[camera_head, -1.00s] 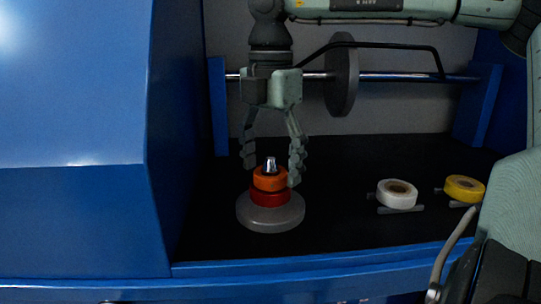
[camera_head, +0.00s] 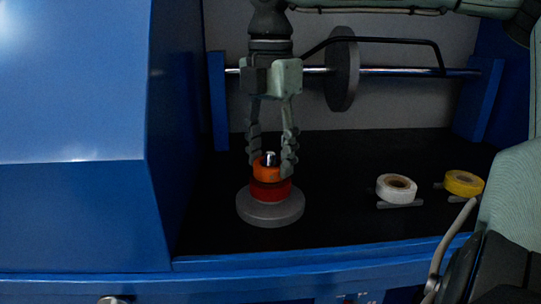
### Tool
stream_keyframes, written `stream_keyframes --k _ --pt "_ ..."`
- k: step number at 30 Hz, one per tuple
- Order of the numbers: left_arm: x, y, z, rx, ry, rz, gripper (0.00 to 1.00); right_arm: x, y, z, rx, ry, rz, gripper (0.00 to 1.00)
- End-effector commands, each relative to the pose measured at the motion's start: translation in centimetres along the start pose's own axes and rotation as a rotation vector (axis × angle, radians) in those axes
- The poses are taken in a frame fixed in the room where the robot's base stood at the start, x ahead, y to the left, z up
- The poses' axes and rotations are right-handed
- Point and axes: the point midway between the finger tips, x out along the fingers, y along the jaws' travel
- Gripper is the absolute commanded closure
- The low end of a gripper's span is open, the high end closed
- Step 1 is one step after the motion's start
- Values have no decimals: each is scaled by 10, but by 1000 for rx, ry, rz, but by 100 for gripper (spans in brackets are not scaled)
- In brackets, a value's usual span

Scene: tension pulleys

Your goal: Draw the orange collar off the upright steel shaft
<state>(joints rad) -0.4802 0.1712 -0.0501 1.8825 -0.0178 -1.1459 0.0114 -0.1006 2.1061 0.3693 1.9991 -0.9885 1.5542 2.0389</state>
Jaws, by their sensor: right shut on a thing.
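The orange collar (camera_head: 267,173) sits around the upright steel shaft (camera_head: 270,157), whose bright tip shows above it. A red collar (camera_head: 270,191) is directly below the orange one, above a round grey base (camera_head: 270,210). I see no clear gap between the two collars. My right gripper (camera_head: 271,168) points straight down from above, with one finger on each side of the orange collar, shut on it. The fingers hide parts of the collar's sides. My left gripper is not in view.
A white ring (camera_head: 396,188) and a yellow ring (camera_head: 463,184) stand to the right on the black floor (camera_head: 335,180). Behind, a horizontal steel rod carries a grey disc (camera_head: 342,70) between blue posts. A blue housing wall (camera_head: 75,90) stands close on the left.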

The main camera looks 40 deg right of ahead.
Motion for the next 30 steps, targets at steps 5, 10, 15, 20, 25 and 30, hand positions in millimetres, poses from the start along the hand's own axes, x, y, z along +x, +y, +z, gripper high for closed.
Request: stream_keyframes --k 5,10,15,20,25,30 --pt "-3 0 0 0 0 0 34 -4 0 0 1 0 0 81" --pt "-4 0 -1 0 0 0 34 -7 0 0 1 0 0 81" --pt "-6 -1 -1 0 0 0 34 -11 0 0 1 0 0 81" --pt "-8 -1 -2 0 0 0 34 -14 0 0 1 0 0 81" --pt "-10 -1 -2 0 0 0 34 -17 0 0 1 0 -1 81" --pt "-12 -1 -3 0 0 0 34 -21 0 0 1 0 -1 81"
